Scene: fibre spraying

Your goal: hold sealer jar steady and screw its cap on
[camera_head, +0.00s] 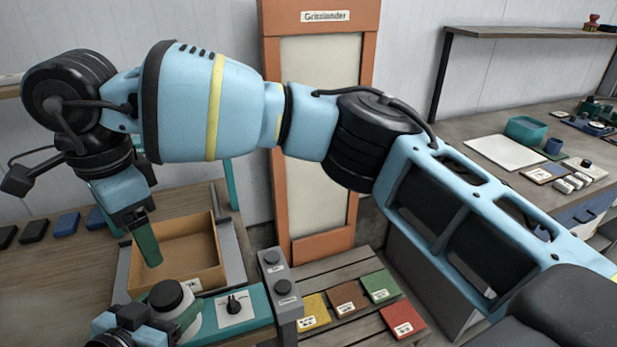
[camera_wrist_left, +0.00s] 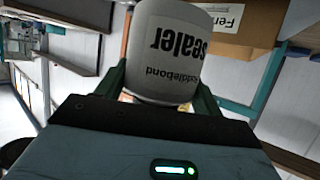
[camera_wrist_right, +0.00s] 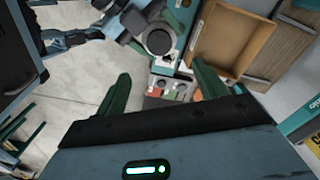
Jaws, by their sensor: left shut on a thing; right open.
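The sealer jar (camera_head: 190,312) is white, with a dark round top (camera_head: 166,293), at the lower left of the head view. I cannot tell whether that top is the cap or an open mouth. My left gripper (camera_wrist_left: 160,92) is shut around the jar body (camera_wrist_left: 168,35), whose "sealer" label faces the left wrist camera. My right gripper (camera_head: 148,245) is above the jar in the head view, fingers pointing down. In the right wrist view its fingers (camera_wrist_right: 163,85) are apart and empty, with the dark jar top (camera_wrist_right: 158,41) beyond them.
An open cardboard box (camera_head: 178,258) stands behind the jar. A teal unit with a knob plate (camera_head: 236,309) and a grey two-knob box (camera_head: 280,280) are to its right. Several coloured tiles (camera_head: 348,298) lie on a slatted surface. Dark blocks (camera_head: 66,224) lie at left.

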